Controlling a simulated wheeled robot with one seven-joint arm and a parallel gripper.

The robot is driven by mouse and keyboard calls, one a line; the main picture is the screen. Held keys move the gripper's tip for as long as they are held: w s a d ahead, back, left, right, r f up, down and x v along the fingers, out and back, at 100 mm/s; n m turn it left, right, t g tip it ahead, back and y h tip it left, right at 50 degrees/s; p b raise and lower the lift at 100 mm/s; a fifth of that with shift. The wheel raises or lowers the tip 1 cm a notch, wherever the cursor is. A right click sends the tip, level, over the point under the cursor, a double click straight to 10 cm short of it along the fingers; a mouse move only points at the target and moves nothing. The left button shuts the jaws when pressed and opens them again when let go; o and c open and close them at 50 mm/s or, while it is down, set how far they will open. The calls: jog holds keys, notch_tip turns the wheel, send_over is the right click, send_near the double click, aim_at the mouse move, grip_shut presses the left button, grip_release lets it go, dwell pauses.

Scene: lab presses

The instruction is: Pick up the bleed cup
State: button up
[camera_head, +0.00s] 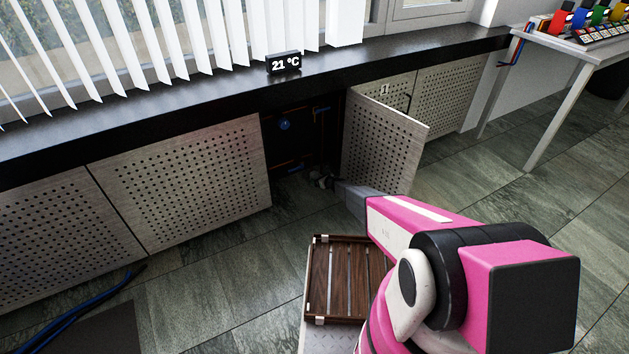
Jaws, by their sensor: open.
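My arm reaches from the lower right toward the dark opening of a cabinet under the black sill. My gripper (319,179) is small and dark at the end of the arm, low in front of the opening and left of the swung-out door. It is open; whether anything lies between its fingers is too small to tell. I cannot make out the bleed cup for certain; it may be hidden in the dark around my gripper.
The open perforated door (385,148) stands just right of my gripper. Inside the cabinet are a blue round part (284,124) and pipes. A slatted wooden tray (335,280) is below my forearm. Closed perforated panels (190,180) line the left. Floor between is clear.

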jog(key=x, duration=0.4)
jog(key=shift+a, duration=0.2)
jog(key=shift+s, duration=0.1)
jog(key=c, duration=1.1)
jog(key=shift+r, duration=0.1)
